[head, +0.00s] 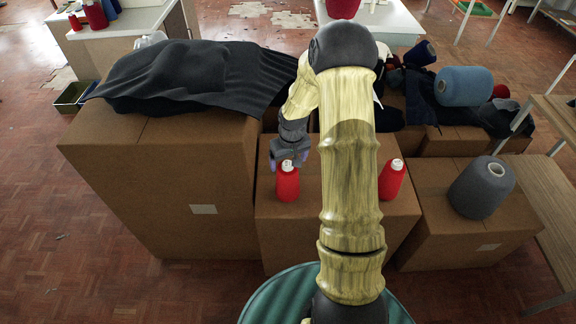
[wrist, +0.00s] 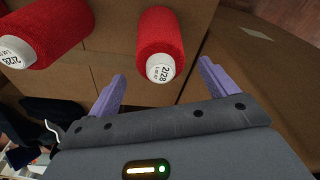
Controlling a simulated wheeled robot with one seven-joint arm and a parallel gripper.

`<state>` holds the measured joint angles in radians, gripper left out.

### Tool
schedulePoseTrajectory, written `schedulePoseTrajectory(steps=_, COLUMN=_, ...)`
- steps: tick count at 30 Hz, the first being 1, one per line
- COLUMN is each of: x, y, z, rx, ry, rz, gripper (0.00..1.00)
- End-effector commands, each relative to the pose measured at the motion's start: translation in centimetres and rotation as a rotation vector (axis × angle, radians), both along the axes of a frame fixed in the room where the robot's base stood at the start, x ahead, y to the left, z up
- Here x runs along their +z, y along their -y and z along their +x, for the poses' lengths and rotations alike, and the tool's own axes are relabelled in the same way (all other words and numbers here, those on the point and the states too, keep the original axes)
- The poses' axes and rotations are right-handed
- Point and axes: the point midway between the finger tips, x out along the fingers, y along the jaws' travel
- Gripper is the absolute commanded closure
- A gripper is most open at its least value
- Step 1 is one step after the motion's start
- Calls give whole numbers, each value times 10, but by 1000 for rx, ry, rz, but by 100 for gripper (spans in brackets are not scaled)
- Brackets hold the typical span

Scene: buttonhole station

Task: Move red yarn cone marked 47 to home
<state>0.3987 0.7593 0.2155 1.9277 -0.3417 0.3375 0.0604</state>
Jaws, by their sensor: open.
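Two red yarn cones stand on a cardboard box in the head view, one at the left (head: 288,184) and one at the right (head: 392,180). In the wrist view the left one is the middle cone (wrist: 160,38) and the other is at the upper left (wrist: 50,30). Both white tops read 2/28; the smaller print is too small to read surely. My gripper (head: 290,157) is over the left cone. In the wrist view my gripper (wrist: 160,71) is open, its purple fingers spread to either side of that cone's white top, holding nothing. No place marked home is recognisable.
A tall box at the left (head: 150,180) carries dark cloth (head: 190,75). A grey cone (head: 482,187) stands on the right box (head: 435,225). Behind are a blue cone (head: 464,86) and dark cloth. More red cones (head: 95,14) are on a far table (head: 115,40).

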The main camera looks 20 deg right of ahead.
Motion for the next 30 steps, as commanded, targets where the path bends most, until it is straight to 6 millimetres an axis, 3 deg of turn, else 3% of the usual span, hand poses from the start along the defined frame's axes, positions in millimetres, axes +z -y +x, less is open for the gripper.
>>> schedulePoseTrajectory(steps=6, x=46, y=0, z=-6, rx=-1, ry=4, rz=-1, gripper=15)
schedulePoseTrajectory(steps=12, x=71, y=0, z=-11, rx=-1, ry=2, rz=0, gripper=15)
schedulePoseTrajectory(steps=30, x=75, y=0, z=-12, rx=0, ry=-1, rz=0, gripper=15)
